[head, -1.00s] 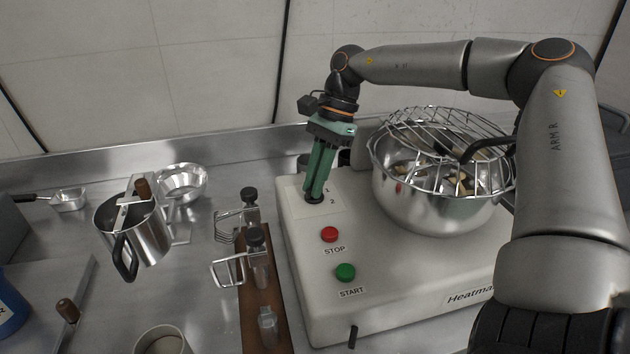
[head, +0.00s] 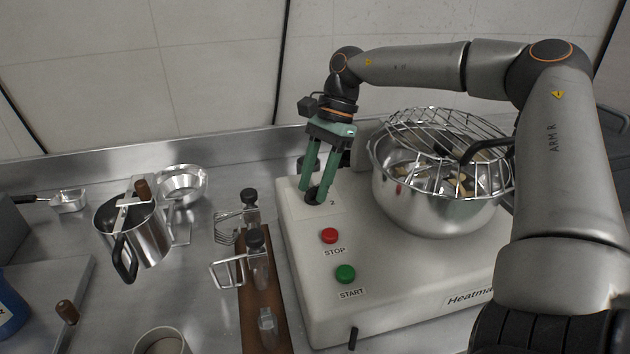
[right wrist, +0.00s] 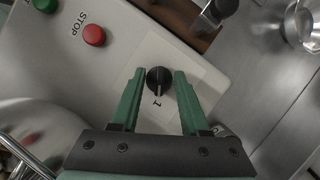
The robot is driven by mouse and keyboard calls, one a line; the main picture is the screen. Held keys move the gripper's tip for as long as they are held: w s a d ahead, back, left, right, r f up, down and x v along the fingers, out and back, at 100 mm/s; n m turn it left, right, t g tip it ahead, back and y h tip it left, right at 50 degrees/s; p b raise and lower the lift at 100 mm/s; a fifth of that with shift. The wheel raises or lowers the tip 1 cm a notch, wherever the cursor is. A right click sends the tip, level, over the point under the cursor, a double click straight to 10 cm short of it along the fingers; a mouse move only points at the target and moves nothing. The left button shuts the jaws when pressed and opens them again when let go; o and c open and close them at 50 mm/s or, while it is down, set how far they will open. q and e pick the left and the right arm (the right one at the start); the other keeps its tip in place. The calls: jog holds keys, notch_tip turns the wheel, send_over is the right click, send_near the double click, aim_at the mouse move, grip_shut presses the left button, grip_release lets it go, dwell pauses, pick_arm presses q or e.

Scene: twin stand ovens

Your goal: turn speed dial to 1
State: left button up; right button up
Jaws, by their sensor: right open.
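The speed dial (right wrist: 159,79) is a round black knob on a pale panel of the white mixer base. In the right wrist view, a pale line on its face runs toward the printed 1 (right wrist: 157,102). My right gripper (right wrist: 158,74) is open, with one green finger on each side of the dial and a gap on both sides. In the head view, my right gripper (head: 311,197) reaches down to the back left of the base, and its fingers partly hide the dial (head: 313,194). The printed 2 (head: 332,202) shows beside it. My left gripper is not in view.
The red STOP button (head: 330,236) and green START button (head: 345,272) are in front of the dial. A steel bowl (head: 430,215) with a wire guard (head: 440,135) stands close to the right. A wooden rack (head: 262,300) stands left of the base.

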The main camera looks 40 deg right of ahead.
jog(key=p+v, duration=0.2)
jog(key=v, duration=1)
jog(key=shift+d+r, duration=0.15)
jog(key=shift+r, duration=0.1)
jog(key=shift+f, duration=0.1)
